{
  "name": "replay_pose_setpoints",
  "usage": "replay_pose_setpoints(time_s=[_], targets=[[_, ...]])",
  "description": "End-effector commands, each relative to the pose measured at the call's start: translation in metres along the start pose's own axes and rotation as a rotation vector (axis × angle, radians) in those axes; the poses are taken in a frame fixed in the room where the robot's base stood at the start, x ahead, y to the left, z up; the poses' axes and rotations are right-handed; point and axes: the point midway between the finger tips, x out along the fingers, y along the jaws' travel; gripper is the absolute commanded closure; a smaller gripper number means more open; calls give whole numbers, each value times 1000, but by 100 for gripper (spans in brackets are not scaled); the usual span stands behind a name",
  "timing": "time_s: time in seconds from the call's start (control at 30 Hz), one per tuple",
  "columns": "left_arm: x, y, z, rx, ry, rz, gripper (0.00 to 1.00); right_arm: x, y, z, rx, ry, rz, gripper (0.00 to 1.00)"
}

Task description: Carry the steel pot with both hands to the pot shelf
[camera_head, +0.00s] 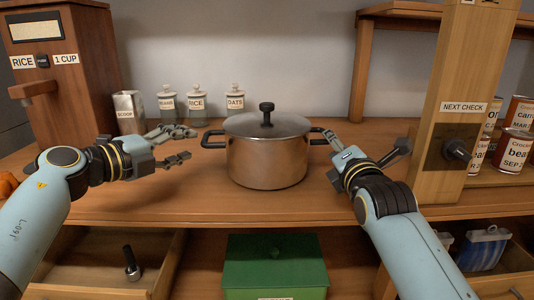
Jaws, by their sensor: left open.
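The steel pot (267,158) stands upright on the wooden counter (210,202), with its lid and black knob on top. Its left handle (212,139) sticks out toward my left gripper (184,146), which is open and empty, with its fingers a short gap left of the handle. My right gripper (367,143) has its fingers spread apart. Its left finger is close to the pot's right handle (318,136) and partly hides it; I cannot tell whether they touch. No shelf in view is marked as the pot shelf.
A wooden rice dispenser (80,80) stands at the left, with a scoop tin (129,108) and labelled jars (196,103) behind. A wooden post (450,90) and cans (515,150) stand at the right. A green box (275,262) and open drawers lie below the counter.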

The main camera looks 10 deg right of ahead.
Motion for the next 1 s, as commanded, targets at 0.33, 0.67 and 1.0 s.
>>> replay_pose_setpoints(time_s=[0.33,0.67,1.0], targets=[[56,-1,0,-1,1,-1,60,56,0,1,-2,-1,1,60],[68,0,-1,0,1,1,60,68,0,0,0,0,0,60],[68,0,0,0,1,0,85,68,0,0,0,0,0,85]])
